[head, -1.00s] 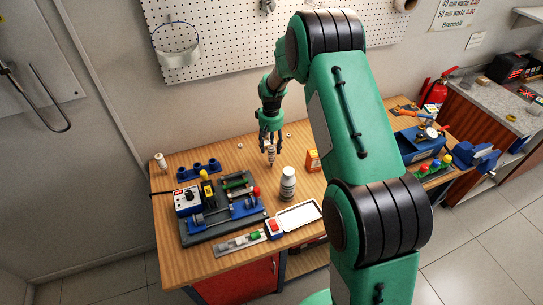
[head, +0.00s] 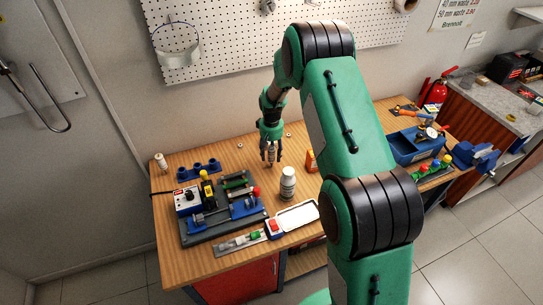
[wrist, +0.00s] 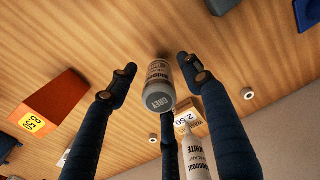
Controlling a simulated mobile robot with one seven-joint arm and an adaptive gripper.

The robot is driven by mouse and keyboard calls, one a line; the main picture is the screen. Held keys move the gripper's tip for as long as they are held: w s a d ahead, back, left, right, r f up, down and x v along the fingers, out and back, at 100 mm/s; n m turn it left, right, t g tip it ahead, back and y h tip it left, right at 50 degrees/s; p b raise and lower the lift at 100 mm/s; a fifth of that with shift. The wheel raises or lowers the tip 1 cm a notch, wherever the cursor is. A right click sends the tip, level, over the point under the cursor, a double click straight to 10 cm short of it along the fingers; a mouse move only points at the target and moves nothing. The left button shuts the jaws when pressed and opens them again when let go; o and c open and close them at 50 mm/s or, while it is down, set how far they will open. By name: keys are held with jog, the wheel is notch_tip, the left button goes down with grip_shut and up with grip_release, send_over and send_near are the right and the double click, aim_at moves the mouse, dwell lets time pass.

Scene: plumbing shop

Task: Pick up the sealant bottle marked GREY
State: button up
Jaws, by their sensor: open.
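The sealant bottle marked GREY (wrist: 159,84) is in the middle of the wrist view, its grey lettered end towards the camera. My gripper (wrist: 157,66) is open, with fingers apart on both sides of this bottle and a third finger below it in the picture. I see gaps between the side fingers and the bottle. In the head view my gripper (head: 271,158) points down over the back of the workbench; the bottle there is mostly hidden by the fingers. A bottle marked WHITE (wrist: 202,152) is partly behind the right finger in the wrist view.
An orange box (head: 310,161) is to the right, partly behind my arm. A fixture board (head: 205,235) and a white tray (head: 298,215) lie nearer the front.

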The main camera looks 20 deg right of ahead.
grip_shut()
jog(key=shift+r, duration=5)
